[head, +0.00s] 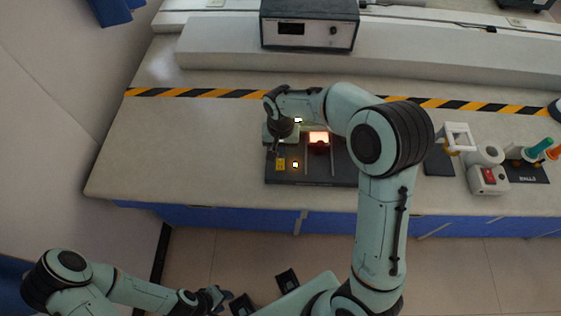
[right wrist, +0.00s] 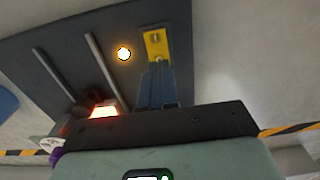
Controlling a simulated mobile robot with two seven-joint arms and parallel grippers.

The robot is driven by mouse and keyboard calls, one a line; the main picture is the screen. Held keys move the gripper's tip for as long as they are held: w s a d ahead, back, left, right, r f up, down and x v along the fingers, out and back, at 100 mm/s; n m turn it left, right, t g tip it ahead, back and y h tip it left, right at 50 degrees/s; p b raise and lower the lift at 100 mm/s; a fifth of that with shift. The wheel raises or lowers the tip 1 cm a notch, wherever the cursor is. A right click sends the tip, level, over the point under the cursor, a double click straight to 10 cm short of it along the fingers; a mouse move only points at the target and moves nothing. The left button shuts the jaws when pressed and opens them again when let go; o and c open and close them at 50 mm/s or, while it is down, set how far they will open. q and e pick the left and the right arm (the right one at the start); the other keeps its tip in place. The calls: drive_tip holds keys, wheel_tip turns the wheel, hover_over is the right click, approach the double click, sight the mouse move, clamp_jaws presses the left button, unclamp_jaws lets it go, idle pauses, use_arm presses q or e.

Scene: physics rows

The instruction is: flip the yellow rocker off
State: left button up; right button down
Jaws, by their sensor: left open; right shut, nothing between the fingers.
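The yellow rocker (head: 281,164) sits on a dark panel (head: 330,176) on the bench. In the right wrist view the yellow rocker (right wrist: 155,42) shows a small pale switch in its yellow plate. My left gripper (head: 219,298) is open and empty, low in front of the bench.
A glowing orange-red block (head: 318,138) and two thin rails are on the panel, partly behind my right arm. A grey box with a red switch (head: 489,178) and coloured handles (head: 540,147) stand to the right. The bench left of the panel is clear.

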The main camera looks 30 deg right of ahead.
use_arm(q)
drive_tip(key=shift+s+f+b, duration=0.3)
drive_tip(key=shift+f+b, duration=0.15)
drive_tip(key=shift+f, duration=0.15)
use_arm(e)
drive_tip(key=shift+f, duration=0.85)
drive_tip(key=shift+r+p, duration=1.9)
drive_tip(key=shift+r, duration=1.7)
use_arm(q)
drive_tip(key=w+r, duration=0.2)
drive_tip(key=r, duration=0.1)
drive_tip(key=w+r, duration=0.1)
drive_tip(key=shift+w+r, duration=0.1)
drive_tip(key=shift+r, duration=0.3)
use_arm(e)
drive_tip(key=shift+f, duration=0.1)
